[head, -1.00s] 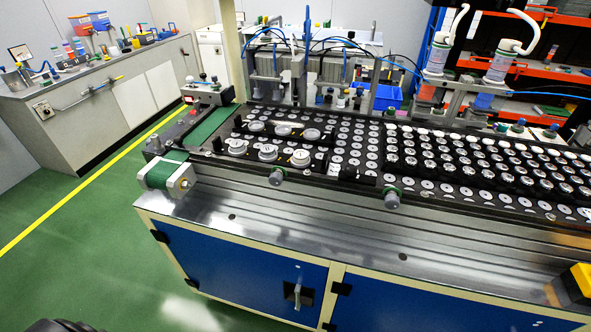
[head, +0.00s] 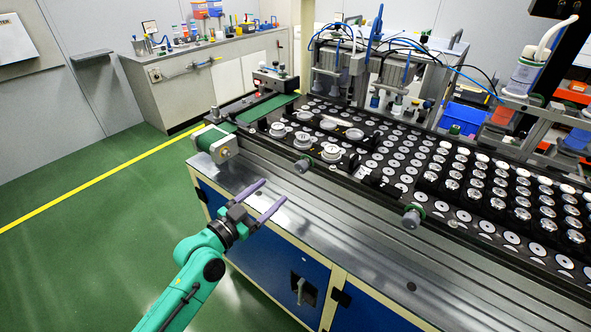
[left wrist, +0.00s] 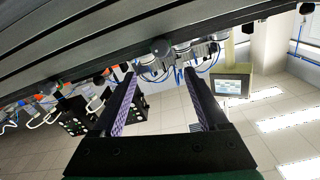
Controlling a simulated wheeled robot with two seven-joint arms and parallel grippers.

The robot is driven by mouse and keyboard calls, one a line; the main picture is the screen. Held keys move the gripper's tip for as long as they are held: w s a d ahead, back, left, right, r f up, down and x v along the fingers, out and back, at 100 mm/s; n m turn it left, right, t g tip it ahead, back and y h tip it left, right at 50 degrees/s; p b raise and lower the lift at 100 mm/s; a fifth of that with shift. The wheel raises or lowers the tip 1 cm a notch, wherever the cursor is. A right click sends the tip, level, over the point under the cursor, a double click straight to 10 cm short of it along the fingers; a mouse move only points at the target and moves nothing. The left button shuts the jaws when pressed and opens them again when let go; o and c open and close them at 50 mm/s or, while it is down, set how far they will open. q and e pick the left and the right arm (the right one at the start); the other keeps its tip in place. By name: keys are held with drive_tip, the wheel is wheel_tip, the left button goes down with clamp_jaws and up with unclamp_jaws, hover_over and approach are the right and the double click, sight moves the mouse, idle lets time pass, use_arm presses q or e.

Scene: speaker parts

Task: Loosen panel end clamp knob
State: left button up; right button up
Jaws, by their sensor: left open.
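Two round grey clamp knobs stick out from the front rail of the long panel; one (head: 303,163) is near its left end, the other (head: 411,218) farther right. I cannot tell for sure which is the panel end clamp knob. My left gripper (head: 275,190) is open and empty, its two purple-lined fingers spread in front of the rail, a little left of and nearer than the left knob. In the left wrist view, a round grey knob (left wrist: 160,48) shows beyond the open fingers, apart from them. My right gripper is not in view.
The panel (head: 470,225) carries several rows of round speaker parts. The steel ledge (head: 330,235) and blue cabinet (head: 250,250) lie below the rail. Green floor on the left is free.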

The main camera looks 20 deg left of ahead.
sight(299, 169)
use_arm(q)
drive_tip(key=p+x, duration=0.2)
drive_tip(key=x, duration=0.9)
drive_tip(key=shift+w, duration=0.3)
clamp_jaws()
